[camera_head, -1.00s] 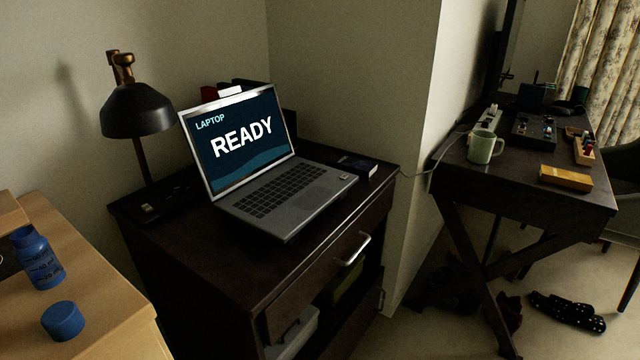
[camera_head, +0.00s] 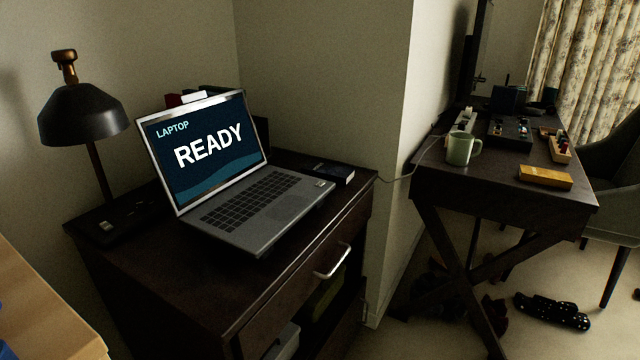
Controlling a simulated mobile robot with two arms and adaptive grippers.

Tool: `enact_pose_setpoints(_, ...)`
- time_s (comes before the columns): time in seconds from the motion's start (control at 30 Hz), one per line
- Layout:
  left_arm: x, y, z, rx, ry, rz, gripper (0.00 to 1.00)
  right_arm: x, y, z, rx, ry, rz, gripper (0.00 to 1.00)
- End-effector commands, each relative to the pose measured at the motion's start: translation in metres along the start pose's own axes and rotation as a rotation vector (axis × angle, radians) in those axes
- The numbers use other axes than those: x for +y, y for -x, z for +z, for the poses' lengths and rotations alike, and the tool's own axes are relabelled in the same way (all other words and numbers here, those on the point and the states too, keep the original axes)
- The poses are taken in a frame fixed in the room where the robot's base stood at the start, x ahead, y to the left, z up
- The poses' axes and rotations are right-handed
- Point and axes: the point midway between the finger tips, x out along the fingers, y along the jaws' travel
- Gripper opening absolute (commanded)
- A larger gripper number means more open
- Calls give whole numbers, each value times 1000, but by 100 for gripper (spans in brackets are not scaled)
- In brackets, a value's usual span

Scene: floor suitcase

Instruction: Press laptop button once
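An open grey laptop (camera_head: 262,228) sits on the dark wooden cabinet (camera_head: 190,295). Its screen (camera_head: 205,150) faces me and reads "LAPTOP" and "READY". Its black keyboard (camera_head: 248,199) is in full view. A small light button-like patch (camera_head: 319,184) shows at the right rear corner of the laptop's base; nothing covers it. Neither of my grippers is in the head view.
A black lamp (camera_head: 85,115) stands left of the laptop, and a dark book-like box (camera_head: 330,172) lies behind its right side. The cabinet drawer has a metal handle (camera_head: 332,262). A desk (camera_head: 500,190) with a green mug (camera_head: 461,148) stands at the right.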

Motion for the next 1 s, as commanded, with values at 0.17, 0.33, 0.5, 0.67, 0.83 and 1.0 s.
enact_pose_setpoints(0.17,0,0,0,1,0,0,40,0,0,0,1,0,0,0)
enact_pose_setpoints(0.33,0,0,0,1,0,1,40,0,0,0,1,0,0,0)
enact_pose_setpoints(0.5,0,0,0,1,0,1,40,0,0,0,1,0,-1,0)
enact_pose_setpoints(0.67,0,0,0,1,0,1,40,0,0,0,1,0,-1,0)
enact_pose_setpoints(0.83,0,0,0,0,0,1,40,0,0,0,0,0,-1,0)
enact_pose_setpoints(1.0,0,0,0,0,0,0,40,0,0,0,0,0,-1,0)
